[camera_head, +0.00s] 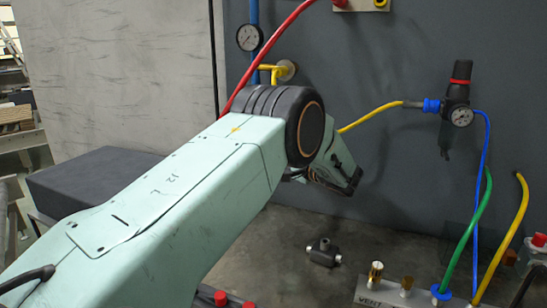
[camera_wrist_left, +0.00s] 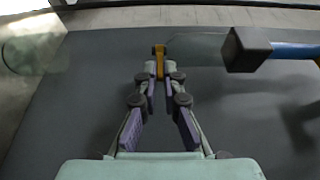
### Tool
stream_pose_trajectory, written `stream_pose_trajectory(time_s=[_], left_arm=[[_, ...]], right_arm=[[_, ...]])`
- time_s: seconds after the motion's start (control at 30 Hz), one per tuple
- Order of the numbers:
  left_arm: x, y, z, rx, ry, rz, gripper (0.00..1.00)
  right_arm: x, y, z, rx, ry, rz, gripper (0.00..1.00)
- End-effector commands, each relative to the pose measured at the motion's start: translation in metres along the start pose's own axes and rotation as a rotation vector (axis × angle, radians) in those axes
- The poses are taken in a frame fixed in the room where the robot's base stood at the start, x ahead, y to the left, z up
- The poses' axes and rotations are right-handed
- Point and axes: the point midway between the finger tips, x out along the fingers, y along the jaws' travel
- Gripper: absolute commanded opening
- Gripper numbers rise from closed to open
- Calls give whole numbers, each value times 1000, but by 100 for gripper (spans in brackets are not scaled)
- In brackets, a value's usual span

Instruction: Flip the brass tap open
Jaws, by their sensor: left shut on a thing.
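In the left wrist view my left gripper (camera_wrist_left: 159,78) has its fingertips closed on a small yellow-orange handle (camera_wrist_left: 158,52), likely the tap's. In the head view my left arm (camera_head: 190,185) reaches in from the lower left toward the back wall. Its wrist hides the fingertips there. Above the wrist a yellow lever-like piece (camera_head: 265,67) sits beside a round brass fitting (camera_head: 286,70) on the wall, next to a blue pipe. I cannot tell if this is the piece in the grip. The tap's body is not clearly visible. My right gripper is not in view.
A gauge (camera_head: 249,37) is on the blue pipe (camera_head: 254,12). A red hose (camera_head: 270,42) passes close to my wrist. A black regulator (camera_head: 457,95) with hoses hangs at right. In the wrist view a black block (camera_wrist_left: 246,49) on a blue pipe lies right of the fingertips.

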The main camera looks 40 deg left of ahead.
Motion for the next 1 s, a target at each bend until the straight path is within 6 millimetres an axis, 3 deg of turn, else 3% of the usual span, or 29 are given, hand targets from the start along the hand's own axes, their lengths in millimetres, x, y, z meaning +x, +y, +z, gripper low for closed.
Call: stream_pose_trajectory(time_s=[0.17, 0.2, 0.47, 0.77, 1.0], left_arm=[[0, 1, 2, 2, -4, 1, 0], [0, 1, 2, 2, -4, 1, 9], [0, 1, 1, 2, -2, 1, 30], [-2, 0, 0, 1, 0, 0, 30], [-34, 0, 0, 2, 3, -1, 30]], right_arm=[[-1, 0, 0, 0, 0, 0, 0], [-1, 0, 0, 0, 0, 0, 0], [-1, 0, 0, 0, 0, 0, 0], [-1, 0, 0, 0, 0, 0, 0], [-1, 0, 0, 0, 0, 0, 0]])
